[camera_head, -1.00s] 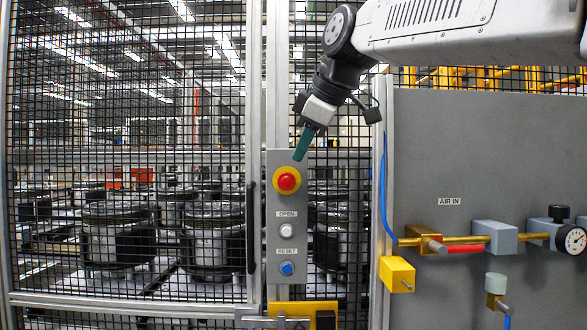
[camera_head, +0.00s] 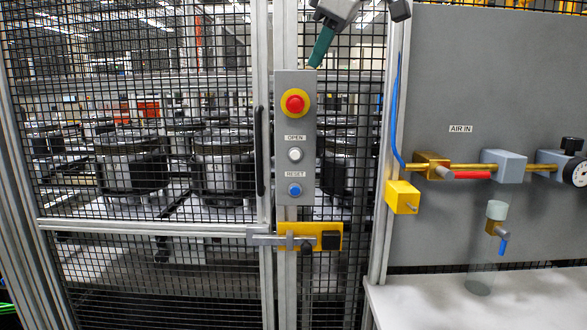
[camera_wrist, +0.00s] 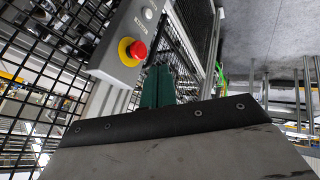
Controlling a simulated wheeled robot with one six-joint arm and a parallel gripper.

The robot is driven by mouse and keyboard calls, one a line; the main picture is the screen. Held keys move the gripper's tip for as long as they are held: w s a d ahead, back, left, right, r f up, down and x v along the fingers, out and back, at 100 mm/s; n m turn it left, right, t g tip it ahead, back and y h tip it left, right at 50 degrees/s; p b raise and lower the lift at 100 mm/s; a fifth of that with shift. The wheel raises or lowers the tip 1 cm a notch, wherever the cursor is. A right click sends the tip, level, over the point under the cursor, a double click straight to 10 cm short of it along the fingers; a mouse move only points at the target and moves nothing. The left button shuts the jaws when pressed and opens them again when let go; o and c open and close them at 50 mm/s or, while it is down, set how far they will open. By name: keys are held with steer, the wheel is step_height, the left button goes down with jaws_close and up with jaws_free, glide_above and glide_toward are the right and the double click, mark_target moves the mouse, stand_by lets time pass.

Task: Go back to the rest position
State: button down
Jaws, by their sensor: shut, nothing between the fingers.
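My gripper (camera_head: 318,60) is at the top middle of the head view, its green fingers pointing down and left, just above the top of the grey button panel (camera_head: 309,130). The fingers are shut with nothing between them. They also show in the wrist view (camera_wrist: 157,80), beside the red emergency button (camera_wrist: 138,50) on its yellow ring. In the head view the red button (camera_head: 295,103) is below the fingertips, apart from them. Below it are a white OPEN button (camera_head: 295,155) and a blue RESET button (camera_head: 295,190). Most of my arm is above the head view.
At right, a grey board carries a brass air line (camera_head: 432,165) with a red-handled valve. A pale table (camera_head: 430,305) is below.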

steer(key=s+d+f+m+g+h, duration=0.1)
steer(key=s+d+f+m, duration=0.4)
steer(key=f, duration=0.7)
steer(key=s+d+f+m+g+h, duration=0.2)
steer(key=s+d+f+m, duration=0.2)
steer(key=s+d+f, duration=0.5)
steer(key=s+d+f+m+g+h, duration=0.1)
steer(key=s+d+f+m, duration=0.4)
steer(key=s+f, duration=1)
steer(key=shift+d+f+m+g, duration=0.35)
steer(key=shift+d+f, duration=0.25)
steer(key=shift+d, duration=0.45)
